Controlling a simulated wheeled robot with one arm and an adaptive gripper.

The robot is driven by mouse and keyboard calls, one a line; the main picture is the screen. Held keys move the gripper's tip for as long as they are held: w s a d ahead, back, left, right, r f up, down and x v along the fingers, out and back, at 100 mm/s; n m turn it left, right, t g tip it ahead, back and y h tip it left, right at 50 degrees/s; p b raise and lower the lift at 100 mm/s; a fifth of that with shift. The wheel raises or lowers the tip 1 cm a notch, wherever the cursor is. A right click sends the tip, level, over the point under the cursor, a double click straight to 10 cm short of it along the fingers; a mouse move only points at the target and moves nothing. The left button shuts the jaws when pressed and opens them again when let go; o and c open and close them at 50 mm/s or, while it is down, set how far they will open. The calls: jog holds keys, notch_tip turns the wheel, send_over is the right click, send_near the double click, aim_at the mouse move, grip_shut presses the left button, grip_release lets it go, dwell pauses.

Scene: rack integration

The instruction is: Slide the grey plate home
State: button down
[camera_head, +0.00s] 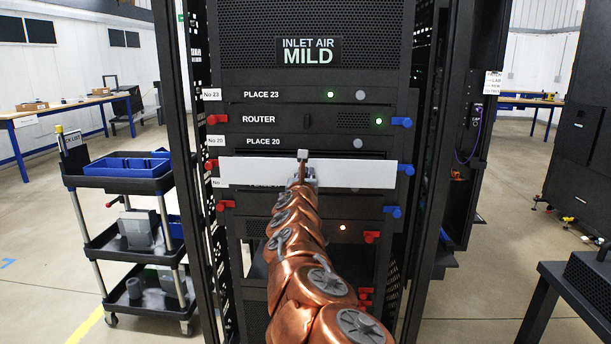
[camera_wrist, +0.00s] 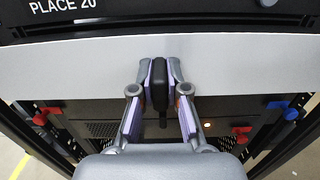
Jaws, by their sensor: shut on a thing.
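The grey plate (camera_head: 345,173) is a wide, light panel that spans the front of the rack just below the PLACE 20 row. It also fills the upper middle of the wrist view (camera_wrist: 230,62). A dark upright handle (camera_wrist: 160,84) stands at the middle of the plate. My gripper (camera_wrist: 160,88) is shut on this handle, one finger on each side. In the head view my gripper (camera_head: 303,178) is at the plate's middle, at the end of my copper-coloured arm. The plate hides the slot behind it, so I cannot tell how deep it sits.
The rack has a ROUTER unit (camera_head: 290,120) above and red and blue latches (camera_head: 401,122) along both sides. An open rack door (camera_head: 468,130) stands at right. A tool cart (camera_head: 118,185) stands at left, with open floor beyond it.

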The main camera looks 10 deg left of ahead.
aim_at(307, 166)
jog(key=shift+w+r+p, duration=0.1)
jog(key=shift+w+p, duration=0.85)
jog(key=shift+w, duration=0.15)
jog(key=shift+w+p, duration=0.4)
jog(key=shift+w, duration=0.05)
jog(key=shift+w+a+p, duration=0.2)
jog(key=shift+w+p, duration=1.3)
jog(key=shift+w, duration=0.1)
jog(key=shift+w+d+p, duration=0.1)
jog(key=shift+w+p, duration=0.25)
jog(key=shift+w, duration=0.1)
jog(key=c, duration=1.1)
grip_release()
jog(key=shift+s, duration=0.1)
